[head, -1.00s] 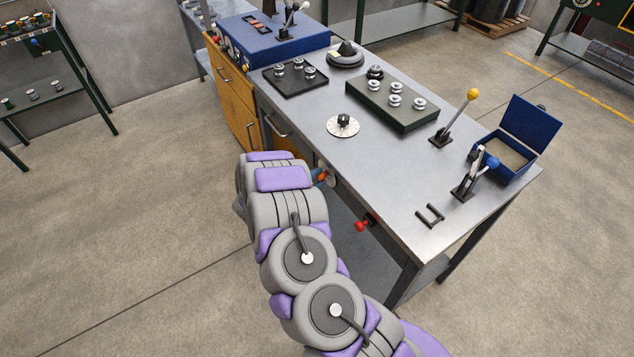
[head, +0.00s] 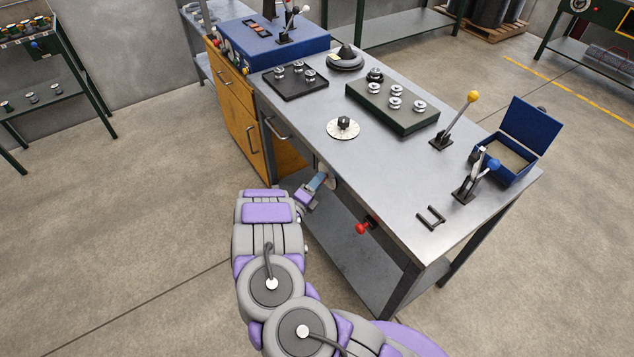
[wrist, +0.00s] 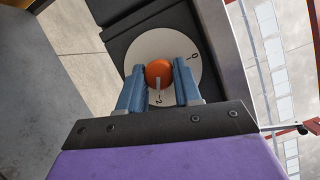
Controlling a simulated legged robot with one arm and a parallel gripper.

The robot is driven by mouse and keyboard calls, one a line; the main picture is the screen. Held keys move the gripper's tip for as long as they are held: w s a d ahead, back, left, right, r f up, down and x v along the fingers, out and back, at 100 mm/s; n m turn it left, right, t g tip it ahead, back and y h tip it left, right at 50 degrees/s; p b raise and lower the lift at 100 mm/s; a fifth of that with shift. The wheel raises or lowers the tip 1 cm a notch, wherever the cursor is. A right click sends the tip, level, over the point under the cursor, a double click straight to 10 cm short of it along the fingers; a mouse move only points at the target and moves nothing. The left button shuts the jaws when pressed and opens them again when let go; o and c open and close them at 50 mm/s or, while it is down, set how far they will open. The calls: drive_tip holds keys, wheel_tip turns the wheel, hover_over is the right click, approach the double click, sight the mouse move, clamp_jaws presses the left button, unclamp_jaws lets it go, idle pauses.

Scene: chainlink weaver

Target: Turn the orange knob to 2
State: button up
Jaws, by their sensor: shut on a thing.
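The orange knob (wrist: 157,70) sits at the centre of a round white dial (wrist: 148,45) in the wrist view. A 0 shows at the dial's right, and a 2 shows below the knob between my fingers. A pale pointer on the knob points down toward the 2. My gripper (wrist: 159,75) has its blue fingers on both sides of the knob, shut on it. In the head view my gripper (head: 320,182) reaches the front of the metal workbench (head: 390,190), below its top edge. The knob is hidden there.
A red knob (head: 363,228) sticks out from the bench front, right of my gripper. A wooden cabinet (head: 237,125) stands to the left. A black knob on a white dial (head: 343,128) and levers stand on the benchtop.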

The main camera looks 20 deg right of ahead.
drive_tip(key=shift+s+f+m, duration=0.15)
drive_tip(key=shift+f+m, duration=0.15)
drive_tip(key=shift+m, duration=0.3)
drive_tip(key=o, duration=0.8)
drive_tip(key=shift+h, duration=0.3)
drive_tip(key=shift+o, duration=1.2)
drive_tip(key=shift+r, duration=0.1)
drive_tip(key=shift+a, duration=0.1)
drive_tip(key=v, duration=1.7)
drive_tip(key=shift+a, duration=0.2)
